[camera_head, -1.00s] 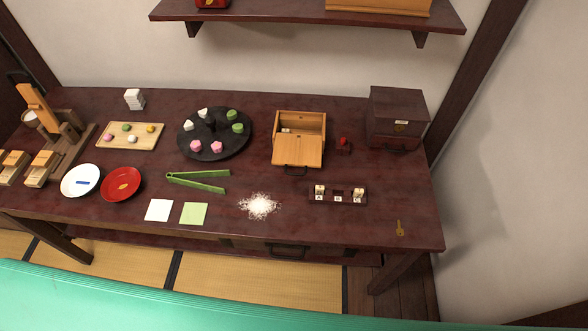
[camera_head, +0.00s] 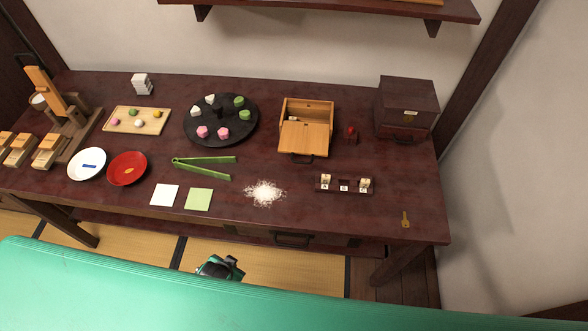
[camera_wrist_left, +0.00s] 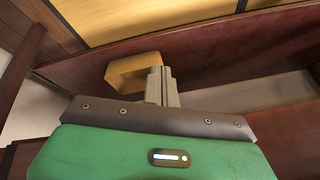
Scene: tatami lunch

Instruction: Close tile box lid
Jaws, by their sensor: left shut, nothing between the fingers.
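The tile box (camera_head: 322,107) is a light wooden box at the back right of the table in the head view. Its lid (camera_head: 304,138) is open, slanting down at the front side of the box, with a dark handle at its lower edge. Part of the inside shows behind the lid. My left gripper (camera_wrist_left: 161,88) is shut and empty in the left wrist view. In the head view a dark part of an arm (camera_head: 220,267) shows low in front of the table, well away from the box. My right gripper is not in view.
A tile rack (camera_head: 344,186) and white powder (camera_head: 264,193) lie in front of the box. Green tongs (camera_head: 205,162) and a dark round tray (camera_head: 247,137) lie to its left. A small red item (camera_head: 351,132) and a dark chest (camera_head: 405,108) stand to its right.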

